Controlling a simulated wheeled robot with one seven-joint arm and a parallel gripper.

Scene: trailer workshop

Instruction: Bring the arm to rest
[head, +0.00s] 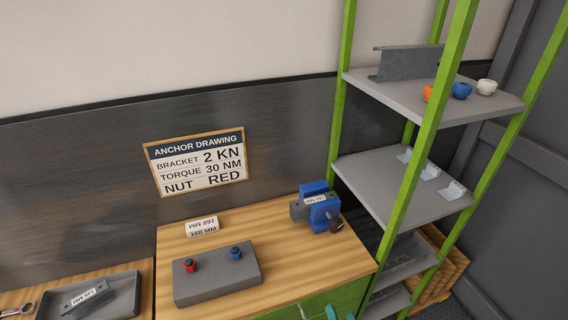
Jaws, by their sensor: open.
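The rest of my arm is out of view. The tips are below and in front of the wooden bench top (320,262), clear of the things on it.
A grey block (215,283) with red and blue knobs, a white 168 MM block (202,227) and a blue vise (320,209) stand on the bench. A grey tray (122,307) is at left. A green-posted shelf rack (428,107) rises at right.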

